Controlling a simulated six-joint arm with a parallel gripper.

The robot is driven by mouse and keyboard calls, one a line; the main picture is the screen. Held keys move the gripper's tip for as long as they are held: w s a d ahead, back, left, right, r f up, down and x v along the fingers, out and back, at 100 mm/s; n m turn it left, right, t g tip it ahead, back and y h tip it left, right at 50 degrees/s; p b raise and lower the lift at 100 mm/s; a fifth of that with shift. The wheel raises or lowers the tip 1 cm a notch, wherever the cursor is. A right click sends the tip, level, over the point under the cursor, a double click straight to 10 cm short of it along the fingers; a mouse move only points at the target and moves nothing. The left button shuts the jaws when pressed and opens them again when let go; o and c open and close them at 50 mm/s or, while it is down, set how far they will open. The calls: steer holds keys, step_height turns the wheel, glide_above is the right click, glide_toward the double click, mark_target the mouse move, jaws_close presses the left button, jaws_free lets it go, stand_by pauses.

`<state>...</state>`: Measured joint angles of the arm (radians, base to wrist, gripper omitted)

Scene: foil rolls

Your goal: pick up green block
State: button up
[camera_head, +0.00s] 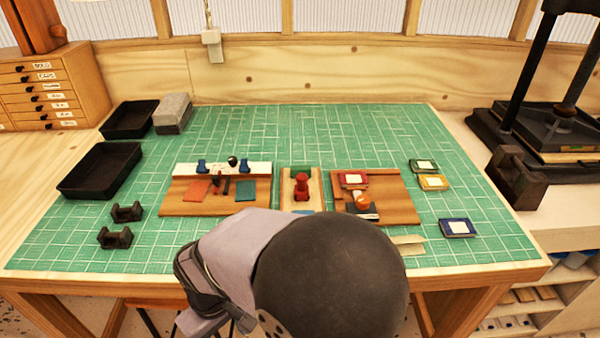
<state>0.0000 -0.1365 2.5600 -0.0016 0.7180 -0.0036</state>
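Several green things lie on the work table, and I cannot tell for sure which one is the green block. A dark green piece (301,170) sits at the back of the small wooden tray in the middle, behind a red knobbed piece (302,187). A flat teal-green piece (246,191) lies on the left wooden board. A green-framed square with a pale centre (423,166) lies on the right of the mat. My arm fills the bottom middle, and my gripper does not show.
The left board (190,209) and right board (401,209) flank the tray (287,186). Black trays (100,170) and a grey block (172,113) stand left. Yellow (433,183) and blue (457,228) framed squares lie right. The back of the green mat (330,125) is clear.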

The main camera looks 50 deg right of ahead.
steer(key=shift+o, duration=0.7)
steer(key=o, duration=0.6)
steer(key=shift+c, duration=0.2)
